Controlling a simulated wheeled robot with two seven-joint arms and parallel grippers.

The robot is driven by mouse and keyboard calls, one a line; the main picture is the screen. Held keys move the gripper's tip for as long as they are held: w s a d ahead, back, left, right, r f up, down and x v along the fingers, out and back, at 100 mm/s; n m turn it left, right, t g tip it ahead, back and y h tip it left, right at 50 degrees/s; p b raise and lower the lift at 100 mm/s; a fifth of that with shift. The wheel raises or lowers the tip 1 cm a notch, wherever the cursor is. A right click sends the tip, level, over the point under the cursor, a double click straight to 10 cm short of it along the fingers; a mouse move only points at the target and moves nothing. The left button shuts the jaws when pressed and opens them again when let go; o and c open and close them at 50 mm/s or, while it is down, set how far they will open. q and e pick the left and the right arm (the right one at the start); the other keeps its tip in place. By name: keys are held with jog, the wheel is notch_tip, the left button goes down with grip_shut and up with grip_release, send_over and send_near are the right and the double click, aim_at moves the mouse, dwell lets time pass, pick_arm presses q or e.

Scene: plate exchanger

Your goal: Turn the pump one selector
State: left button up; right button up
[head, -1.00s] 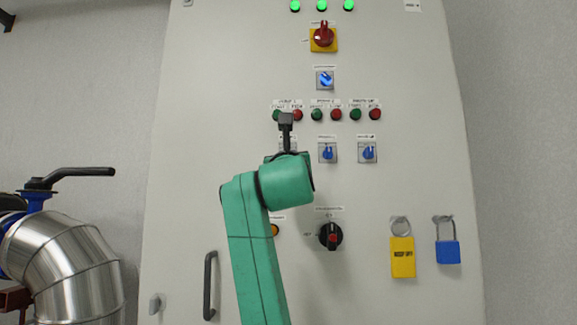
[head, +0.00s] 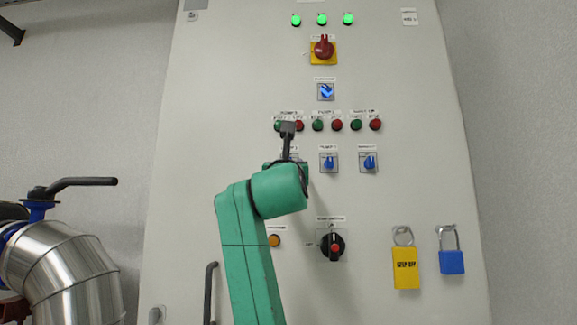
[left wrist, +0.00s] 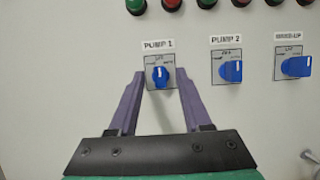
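The pump 1 selector, a small blue knob on a pale square plate, sits under the "PUMP 1" label in the left wrist view (left wrist: 160,78). Its white mark points roughly up. My left gripper (left wrist: 161,76) is open, with one purple finger on each side of the knob and a gap visible on both sides. Whether the fingertips touch the panel cannot be told. In the head view my green left arm (head: 250,245) reaches up the panel and hides the pump 1 selector and the fingertips. My right gripper is in neither view.
Pump 2 selector (left wrist: 230,70) and make-up selector (left wrist: 296,67) are to the right. Green and red buttons (head: 317,125) run above. The panel (head: 190,150) also carries a black rotary switch (head: 333,245), yellow (head: 405,268) and blue (head: 451,262) padlocks, and a handle (head: 210,290).

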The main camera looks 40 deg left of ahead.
pick_arm(q)
jog(key=shift+f, duration=0.15)
jog(key=b+v, duration=0.8)
jog(key=v, duration=0.6)
jog(key=shift+s+d+b, duration=0.2)
jog(key=shift+b, duration=0.1)
